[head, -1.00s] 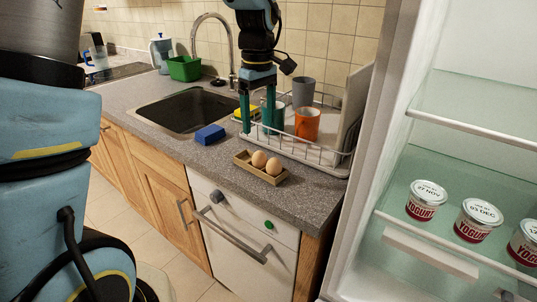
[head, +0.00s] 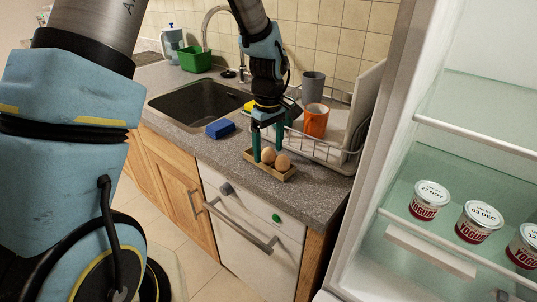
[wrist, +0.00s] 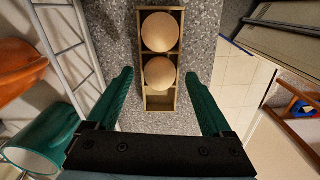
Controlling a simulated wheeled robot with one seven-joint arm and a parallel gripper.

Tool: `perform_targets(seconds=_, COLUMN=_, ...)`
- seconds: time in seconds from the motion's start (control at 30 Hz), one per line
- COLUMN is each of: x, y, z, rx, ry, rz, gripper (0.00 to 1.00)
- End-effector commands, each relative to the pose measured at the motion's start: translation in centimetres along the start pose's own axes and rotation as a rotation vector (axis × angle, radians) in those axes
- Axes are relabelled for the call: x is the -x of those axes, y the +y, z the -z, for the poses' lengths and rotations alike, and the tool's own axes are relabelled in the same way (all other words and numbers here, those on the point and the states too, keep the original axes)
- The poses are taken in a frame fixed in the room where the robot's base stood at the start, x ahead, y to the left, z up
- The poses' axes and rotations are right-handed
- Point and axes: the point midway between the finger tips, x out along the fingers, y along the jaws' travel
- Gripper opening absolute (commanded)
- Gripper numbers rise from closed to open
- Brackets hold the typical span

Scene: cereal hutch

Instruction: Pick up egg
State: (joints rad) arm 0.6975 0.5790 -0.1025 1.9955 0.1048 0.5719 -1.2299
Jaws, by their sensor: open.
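Two tan eggs sit side by side in a small wooden tray (head: 250,155) near the counter's front edge. The left egg (head: 268,155) and the right egg (head: 282,162) show in the head view. In the wrist view, one egg (wrist: 160,73) is nearer the fingers and the other egg (wrist: 159,31) is farther off; an empty compartment (wrist: 160,102) lies at the tray's near end. My gripper (head: 268,147) is open and empty, pointing down above the tray's left end. In the wrist view its green fingers (wrist: 160,95) stand on either side of the tray, apart from the eggs.
A wire dish rack (head: 318,150) with an orange mug (head: 315,120) and a grey cup (head: 313,87) stands close behind the tray. A blue sponge (head: 220,129) lies to the left, beside the sink (head: 190,103). An open fridge (head: 390,200) with yogurt cups is at the right.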

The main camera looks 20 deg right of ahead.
Motion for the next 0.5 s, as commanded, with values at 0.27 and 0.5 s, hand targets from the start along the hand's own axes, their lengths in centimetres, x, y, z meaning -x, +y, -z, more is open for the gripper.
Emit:
perform_targets(seconds=0.27, x=0.01, y=0.01, z=0.01, rx=0.000, ry=0.000, rz=0.000, gripper=0.64)
perform_targets(seconds=0.5, x=0.02, y=0.01, z=0.01, rx=0.000, ry=0.000, rz=0.000, gripper=0.37)
